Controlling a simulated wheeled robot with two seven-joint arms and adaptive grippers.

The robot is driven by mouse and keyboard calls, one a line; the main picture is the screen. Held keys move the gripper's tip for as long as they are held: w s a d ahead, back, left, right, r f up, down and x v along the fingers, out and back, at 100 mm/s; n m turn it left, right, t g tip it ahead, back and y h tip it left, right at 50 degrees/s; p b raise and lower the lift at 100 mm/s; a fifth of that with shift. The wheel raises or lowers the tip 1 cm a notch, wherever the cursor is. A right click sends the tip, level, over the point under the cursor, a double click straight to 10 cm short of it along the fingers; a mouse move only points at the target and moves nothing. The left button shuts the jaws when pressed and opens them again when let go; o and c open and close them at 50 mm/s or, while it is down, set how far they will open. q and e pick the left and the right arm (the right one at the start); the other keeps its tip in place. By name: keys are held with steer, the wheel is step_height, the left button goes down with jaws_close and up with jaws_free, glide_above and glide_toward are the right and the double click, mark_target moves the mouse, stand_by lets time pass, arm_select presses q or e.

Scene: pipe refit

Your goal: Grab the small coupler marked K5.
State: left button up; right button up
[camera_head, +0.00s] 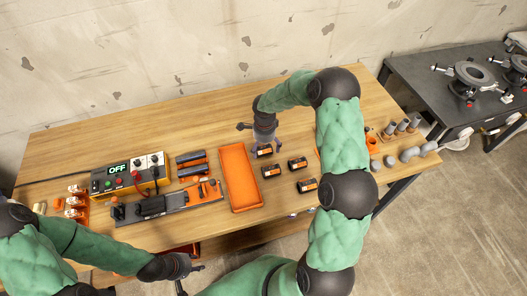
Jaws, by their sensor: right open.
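Several small black couplers with orange-and-white labels lie on the wooden table right of the orange tray: a far one (264,150), a near-left one (271,171), a right one (298,163) and a near-right one (307,185). The labels are too small to read, so I cannot tell which is K5. My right gripper (264,142) points down, open, just above and behind the far coupler; I cannot tell whether it touches it. My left gripper (190,280) hangs in front of the table's near edge, empty, with its fingers apart.
The orange tray (225,177) is empty. Left of it stand a control box reading OFF (124,176), dark blue cylinders (192,165) and an orange-and-black fixture (150,207). Grey pipe fittings (410,155) stand at the table's right end. My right arm hides part of the table.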

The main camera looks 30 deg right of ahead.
step_height(320, 180, down, 2)
steer(key=shift+f, duration=0.2)
steer(key=c, duration=1.3)
steer(key=shift+o, duration=0.2)
steer(key=shift+r, duration=0.15)
